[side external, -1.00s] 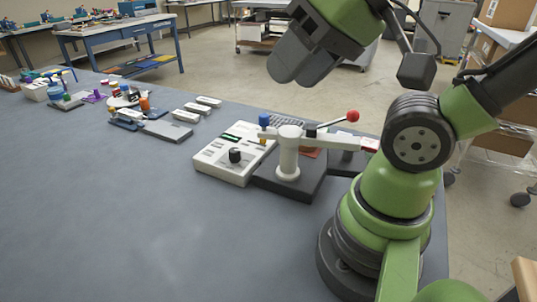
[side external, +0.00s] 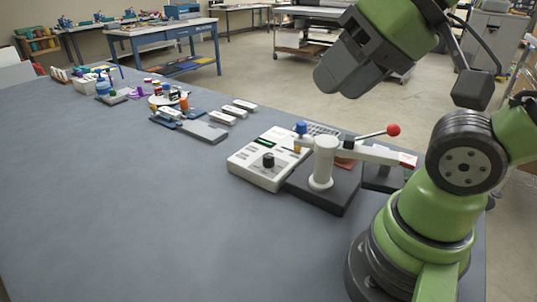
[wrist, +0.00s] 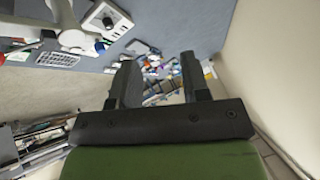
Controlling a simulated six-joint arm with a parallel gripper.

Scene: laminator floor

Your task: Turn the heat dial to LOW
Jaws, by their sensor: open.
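The heat dial (side external: 268,160) is a black knob on the front of a white control box (side external: 246,173) on the grey table. In the wrist view the dial (wrist: 108,21) shows at the top left; its setting is too small to read. My gripper (side external: 335,88) is above and to the right of the box, well clear of it and empty. In the wrist view its two dark fingers (wrist: 158,80) stand apart with a gap between them.
A white press with a red-knobbed lever (side external: 393,130) stands on a black base (side external: 326,196) right beside the box. Grey trays and white blocks (side external: 222,118) lie to the left, with jars and bottles behind. The table front (side external: 130,220) is clear.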

